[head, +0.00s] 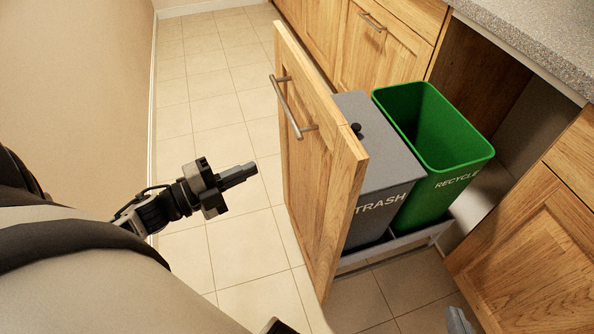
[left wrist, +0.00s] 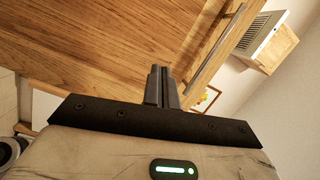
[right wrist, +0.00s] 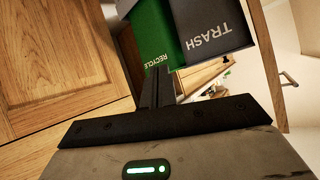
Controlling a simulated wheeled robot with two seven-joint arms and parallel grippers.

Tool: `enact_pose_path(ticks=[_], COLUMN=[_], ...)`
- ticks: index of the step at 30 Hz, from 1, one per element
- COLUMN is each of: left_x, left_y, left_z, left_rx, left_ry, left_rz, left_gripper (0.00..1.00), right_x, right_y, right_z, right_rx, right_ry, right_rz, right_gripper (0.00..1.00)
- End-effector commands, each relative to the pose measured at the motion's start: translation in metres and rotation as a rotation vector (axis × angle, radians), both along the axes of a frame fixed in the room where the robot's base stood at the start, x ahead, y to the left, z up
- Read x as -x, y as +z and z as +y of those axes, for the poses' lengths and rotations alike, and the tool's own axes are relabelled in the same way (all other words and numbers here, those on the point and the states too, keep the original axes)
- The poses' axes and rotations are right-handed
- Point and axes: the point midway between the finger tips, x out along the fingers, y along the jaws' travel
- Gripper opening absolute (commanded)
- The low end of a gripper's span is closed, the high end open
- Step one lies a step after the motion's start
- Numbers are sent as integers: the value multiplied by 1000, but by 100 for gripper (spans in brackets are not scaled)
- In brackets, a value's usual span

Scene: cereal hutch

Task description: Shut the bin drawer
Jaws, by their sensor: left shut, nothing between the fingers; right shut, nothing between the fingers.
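The bin drawer is pulled out from the cabinet, its wooden front (head: 318,165) standing well away from the cabinet face. A bar handle (head: 288,105) is on that front. Behind the front stand the grey trash bin (head: 375,150) and the green recycle bin (head: 445,175), on a light drawer frame (head: 410,240). My left gripper (head: 250,171) is shut and empty, left of the drawer front and apart from it. In the left wrist view its fingers (left wrist: 161,85) point towards wood. My right gripper is shut and empty in the right wrist view (right wrist: 158,85), with both bins beyond it.
The cabinet opening (head: 510,130) behind the bins looks empty. Cabinet doors stand on either side, one at the right (head: 540,240). A grey countertop (head: 540,35) is above.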

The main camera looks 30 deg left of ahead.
Motion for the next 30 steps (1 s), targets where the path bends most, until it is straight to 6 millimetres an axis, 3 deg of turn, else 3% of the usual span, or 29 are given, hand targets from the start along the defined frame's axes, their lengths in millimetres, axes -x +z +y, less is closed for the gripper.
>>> enact_pose_path(ticks=[1,4,9,24,30], left_x=[3,10,9,-65,-85], left_y=[-10,-10,-9,-7,-7], left_z=[10,20,20,-44,-62], left_rx=[-84,-192,-246,-240,-238], left_ry=[-64,-160,-218,-215,-214], left_rz=[-48,-111,-147,-149,-145], left_gripper=[0,0,0,0,0], right_x=[0,-1,-2,-1,-3], right_y=[-9,-9,-4,-8,-8], right_z=[1,2,4,5,5], right_rx=[-2,-5,-10,-14,-17], right_ry=[4,9,16,16,12], right_rz=[-6,-16,-28,-18,-20], right_gripper=[0,0,0,0,0])
